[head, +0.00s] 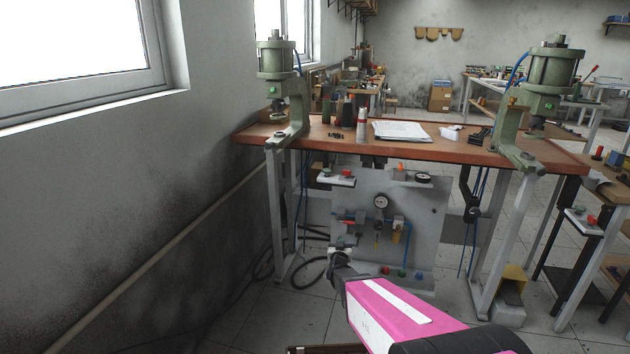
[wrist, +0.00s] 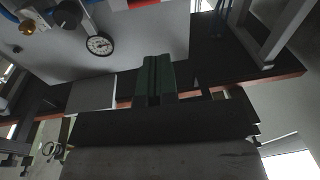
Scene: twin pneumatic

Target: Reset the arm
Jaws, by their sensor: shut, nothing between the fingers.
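My arm reaches forward from the bottom of the head view, and my gripper (head: 339,257) is at its far end, low in front of the grey panel under the workbench. In the wrist view my gripper (wrist: 158,62) shows as two dark green fingers side by side, shut with nothing held. It appears clear of the panel, though the exact gap is hard to judge.
The grey panel (head: 420,215) carries a pressure gauge (head: 381,202) and several buttons. The brown workbench (head: 455,150) bears a left green press (head: 277,75) and a right green press (head: 548,85). A bare wall (head: 120,200) stands left.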

